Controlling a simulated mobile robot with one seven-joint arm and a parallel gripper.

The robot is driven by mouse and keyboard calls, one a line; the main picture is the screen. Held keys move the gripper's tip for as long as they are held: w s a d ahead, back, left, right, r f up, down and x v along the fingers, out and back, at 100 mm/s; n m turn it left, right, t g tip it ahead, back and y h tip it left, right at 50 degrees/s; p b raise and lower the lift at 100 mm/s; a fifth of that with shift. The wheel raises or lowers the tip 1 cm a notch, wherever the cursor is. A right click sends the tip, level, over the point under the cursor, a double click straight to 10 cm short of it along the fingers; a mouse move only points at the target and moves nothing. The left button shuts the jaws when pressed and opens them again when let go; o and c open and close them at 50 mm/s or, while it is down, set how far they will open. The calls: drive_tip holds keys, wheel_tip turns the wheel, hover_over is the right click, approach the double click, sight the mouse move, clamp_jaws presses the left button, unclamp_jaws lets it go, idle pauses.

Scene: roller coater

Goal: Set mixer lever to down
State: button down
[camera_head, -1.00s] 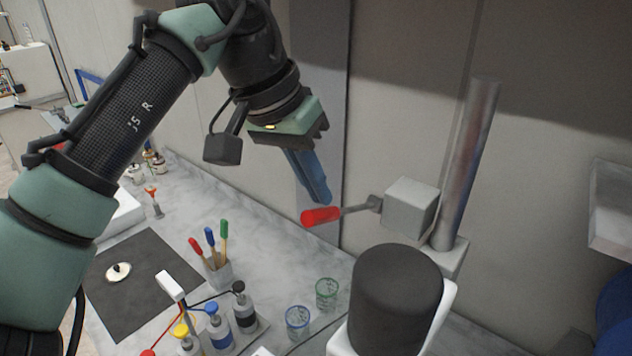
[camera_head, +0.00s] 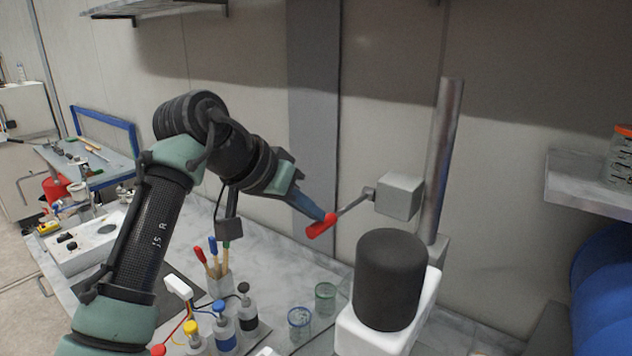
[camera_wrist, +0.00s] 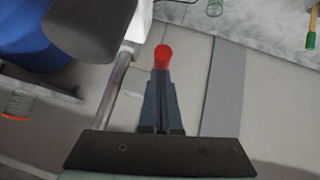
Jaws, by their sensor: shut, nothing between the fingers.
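The mixer lever has a red handle (camera_head: 321,225) on a thin grey rod that runs up and right to a grey box (camera_head: 399,196) on a metal post. The rod slants, with the red end lower than the box. My gripper (camera_head: 324,216) is shut, with its blue fingers angled down to the right and their tips at the red handle, nothing between them. In the wrist view the red end (camera_wrist: 163,53) shows just beyond the shut fingertips (camera_wrist: 162,72); I cannot tell if they touch. Most of the rod is hidden there.
A dark cylinder (camera_head: 390,280) on a white stand is below the grey box. Two glass beakers (camera_head: 299,322), bottles with coloured caps (camera_head: 222,328) and a cup of coloured-handled tools (camera_head: 219,286) stand on the counter. A shelf (camera_head: 590,190) is at right.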

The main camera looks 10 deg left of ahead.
drive_tip(key=shift+w+f+t+b, duration=0.2)
drive_tip(key=shift+f+b, duration=0.2)
drive_tip(key=shift+f, duration=0.25)
drive_tip(key=shift+w+f+t+b, duration=0.1)
drive_tip(key=shift+f+t+b, duration=0.1)
drive_tip(key=shift+f+b, duration=0.3)
drive_tip(key=shift+s+f+t+h+b, duration=0.15)
drive_tip(key=shift+f+t+h+b, duration=0.15)
drive_tip(key=shift+b, duration=0.1)
